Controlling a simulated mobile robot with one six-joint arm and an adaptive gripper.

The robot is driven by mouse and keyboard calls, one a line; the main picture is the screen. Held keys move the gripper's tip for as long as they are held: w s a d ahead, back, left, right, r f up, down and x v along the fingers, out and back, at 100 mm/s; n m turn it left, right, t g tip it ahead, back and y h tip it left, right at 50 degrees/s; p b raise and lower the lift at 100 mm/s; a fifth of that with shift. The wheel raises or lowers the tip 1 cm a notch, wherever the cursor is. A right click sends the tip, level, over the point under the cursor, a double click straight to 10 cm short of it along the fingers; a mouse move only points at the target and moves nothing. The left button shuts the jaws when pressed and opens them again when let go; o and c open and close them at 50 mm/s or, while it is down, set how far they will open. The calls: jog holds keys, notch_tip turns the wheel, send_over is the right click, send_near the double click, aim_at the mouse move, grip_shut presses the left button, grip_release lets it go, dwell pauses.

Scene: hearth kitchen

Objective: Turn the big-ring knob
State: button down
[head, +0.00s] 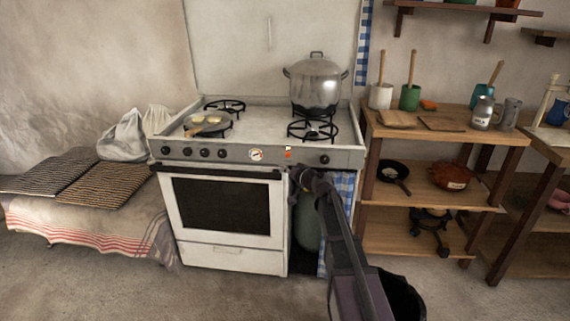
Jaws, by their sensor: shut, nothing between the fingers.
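The white stove (230,210) stands against the wall with a grey control panel along its front. Several dark knobs (204,152) sit in a row at the panel's left, and a single dark knob (324,159) sits near its right end. No readable marking shows which one is the big-ring knob. My gripper (297,174) is shut and empty, just below the panel's right part, left of and lower than the single knob. Whether it touches the stove front cannot be told. My arm hides part of the stove's right edge.
A large lidded pot (316,84) stands at the back right of the stove. A pan (207,125) sits at the left. A green gas bottle (307,222) stands right of the oven, partly behind my arm. A wooden shelf (445,135) stands to the right. The floor in front is clear.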

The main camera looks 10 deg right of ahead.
jog(key=s+a+f+n+g+h, duration=0.15)
jog(key=s+f+g, duration=0.3)
jog(key=s, duration=0.55)
jog(key=s+a+f+n+g+h, duration=0.15)
jog(key=s+f+g, duration=0.35)
jog(key=s, duration=0.5)
jog(key=s+d+f+m+g+h, duration=0.1)
jog(key=s+d+f+g+h, duration=0.1)
jog(key=s, duration=0.6)
jog(key=s+d+f+m+g+h, duration=0.1)
jog(key=s+d+f+g+h, duration=0.1)
jog(key=s, duration=0.6)
jog(key=shift+s+d+f+h, duration=0.4)
jog(key=shift+d+f+h, duration=0.35)
jog(key=shift+d, duration=0.3)
